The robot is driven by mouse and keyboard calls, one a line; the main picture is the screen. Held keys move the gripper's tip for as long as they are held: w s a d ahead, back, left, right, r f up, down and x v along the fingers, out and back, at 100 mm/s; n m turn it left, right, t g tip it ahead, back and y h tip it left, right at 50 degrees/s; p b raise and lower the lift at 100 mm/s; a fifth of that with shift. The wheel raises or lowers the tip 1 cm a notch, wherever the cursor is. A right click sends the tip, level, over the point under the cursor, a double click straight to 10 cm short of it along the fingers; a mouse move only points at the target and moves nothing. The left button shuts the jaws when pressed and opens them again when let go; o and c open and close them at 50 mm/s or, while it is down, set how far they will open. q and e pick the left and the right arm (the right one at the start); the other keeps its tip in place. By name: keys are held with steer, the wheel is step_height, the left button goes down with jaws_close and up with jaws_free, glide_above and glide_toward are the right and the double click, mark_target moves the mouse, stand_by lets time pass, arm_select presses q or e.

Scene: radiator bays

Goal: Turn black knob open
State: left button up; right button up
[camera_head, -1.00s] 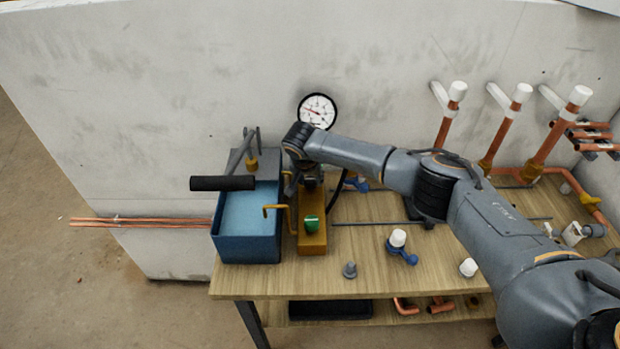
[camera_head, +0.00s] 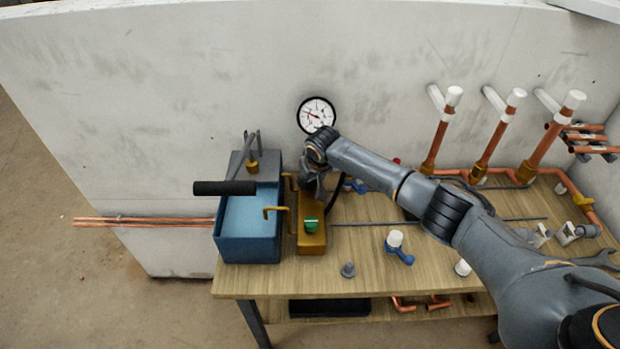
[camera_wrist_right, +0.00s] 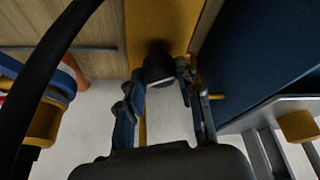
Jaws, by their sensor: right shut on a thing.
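A brass block (camera_head: 312,243) with a green knob (camera_head: 311,225) on its front end stands on the bench beside a blue water tank (camera_head: 248,247). My right gripper (camera_head: 312,190) points down over the back part of the block. In the right wrist view the black knob (camera_wrist_right: 158,72) sits between the two fingers, in front of the yellow brass surface (camera_wrist_right: 155,22). The gripper is shut on it. In the head view the black knob is hidden by my gripper. My left gripper is in neither view.
A black lever handle (camera_head: 224,188) sticks out over the tank. A pressure gauge (camera_head: 316,114) is on the wall behind. A blue valve with a white cap (camera_head: 397,241) and a grey fitting (camera_head: 347,270) lie on the bench right of the block. Copper pipes (camera_head: 492,142) stand at the right.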

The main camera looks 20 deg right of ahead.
steer(key=n+y, duration=0.1)
steer(key=n, duration=0.1)
steer(key=shift+d+f+n+b, duration=0.1)
steer(key=shift+d+n+b, duration=0.05)
steer(key=shift+n+b, duration=0.25)
steer(key=n+y+b, duration=0.1)
steer(key=n, duration=0.1)
steer(key=shift+w+n+g+b, duration=0.1)
steer(key=shift+n+g+b, duration=0.2)
steer(key=shift+n+b, duration=0.1)
steer(key=n+g+y+b, duration=0.1)
steer(key=n+b, duration=0.2)
steer(key=shift+d+n+b, duration=0.1)
steer(key=shift+n+b, duration=0.25)
steer(key=shift+n, duration=0.05)
steer(key=shift+n+g+y+b, duration=0.3)
steer(key=shift+n+y+b, duration=0.1)
steer(key=shift+n+b, duration=0.65)
steer(key=o, duration=1.2)
steer(key=shift+c, duration=0.2)
steer(key=v, duration=1.2)
steer(key=shift+w, duration=0.15)
